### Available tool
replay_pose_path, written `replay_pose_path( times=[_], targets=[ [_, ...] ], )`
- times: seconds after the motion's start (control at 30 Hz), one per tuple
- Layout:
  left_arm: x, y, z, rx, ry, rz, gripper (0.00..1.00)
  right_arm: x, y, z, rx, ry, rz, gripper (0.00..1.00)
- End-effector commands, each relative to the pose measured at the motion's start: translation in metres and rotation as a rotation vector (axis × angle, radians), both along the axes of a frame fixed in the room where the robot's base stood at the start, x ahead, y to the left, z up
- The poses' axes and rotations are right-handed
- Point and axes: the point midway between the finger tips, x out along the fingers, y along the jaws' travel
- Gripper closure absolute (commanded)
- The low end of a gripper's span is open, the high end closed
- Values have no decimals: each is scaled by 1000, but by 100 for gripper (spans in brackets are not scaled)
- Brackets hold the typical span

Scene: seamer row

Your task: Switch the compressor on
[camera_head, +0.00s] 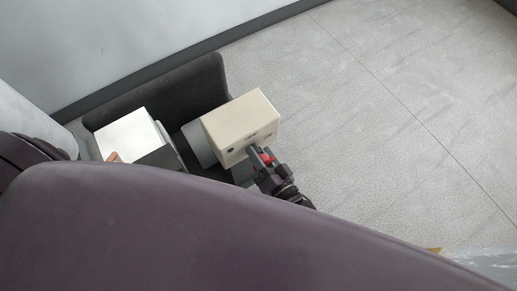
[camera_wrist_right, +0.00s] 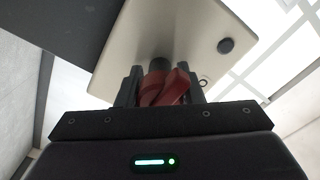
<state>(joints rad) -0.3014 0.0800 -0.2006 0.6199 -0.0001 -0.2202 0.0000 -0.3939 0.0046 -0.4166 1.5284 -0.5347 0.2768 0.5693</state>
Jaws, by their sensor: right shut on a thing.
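A beige box (camera_head: 240,122), which looks like the compressor's switch housing, sits at the middle of the head view with small dark marks on its near face. My right gripper (camera_head: 262,158) is at that face, shut on a red knob (camera_head: 267,158). In the right wrist view the red knob (camera_wrist_right: 166,88) is between the two dark fingers of the gripper (camera_wrist_right: 160,90), turned at a slant. The beige box (camera_wrist_right: 180,40) is behind it, with a round dark button (camera_wrist_right: 225,46) beside the knob. My left gripper is not in view.
A white-topped box (camera_head: 130,135) stands further left, before a dark panel (camera_head: 165,90). Grey floor (camera_head: 400,110) is clear on the right. My purple arm hides the lower part of the head view.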

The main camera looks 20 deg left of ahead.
Motion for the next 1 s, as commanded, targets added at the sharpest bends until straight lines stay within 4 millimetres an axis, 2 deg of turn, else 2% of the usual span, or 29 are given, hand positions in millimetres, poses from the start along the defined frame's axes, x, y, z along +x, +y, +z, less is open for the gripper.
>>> replay_pose_path(
  times=[0.27,0.3,0.47,0.77,1.0],
  targets=[
    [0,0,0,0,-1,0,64,0,0,-1,8,8,0,89],
    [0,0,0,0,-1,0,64,0,0,0,7,7,0,64],
    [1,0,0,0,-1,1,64,0,0,0,7,6,0,45],
    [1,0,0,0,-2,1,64,-1,-2,-1,5,6,-1,45],
    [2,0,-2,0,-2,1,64,-23,-29,-2,3,7,0,45]
  ],
)
